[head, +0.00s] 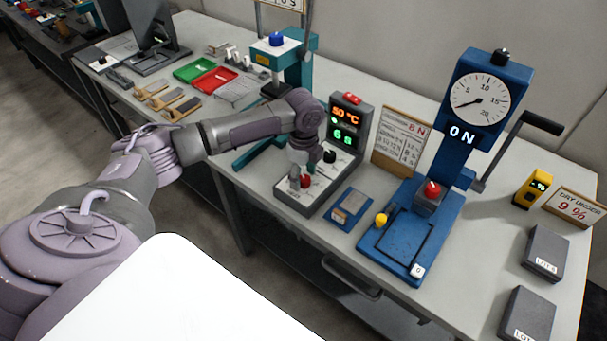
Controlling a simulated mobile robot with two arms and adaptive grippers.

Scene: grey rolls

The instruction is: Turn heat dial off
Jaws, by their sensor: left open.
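A dark grey control unit (349,122) stands near the middle of the bench, with an upright display reading 50 °C in orange and 6 S in green. Its low sloped panel carries a red knob (306,182) and a black knob (329,156). A red button (351,98) sits on its top. My left gripper (297,178) points down at the panel, open, right by the red knob. Whether its fingers touch the knob I cannot tell. The small panel markings and the knob's pointer are too small or hidden to read. My right gripper is out of view.
A blue tester (410,235) with a round gauge (480,99), a side crank and a red-topped block stands to the right. A teal press (285,55), green tray (194,68) and red tray (213,80) are behind left.

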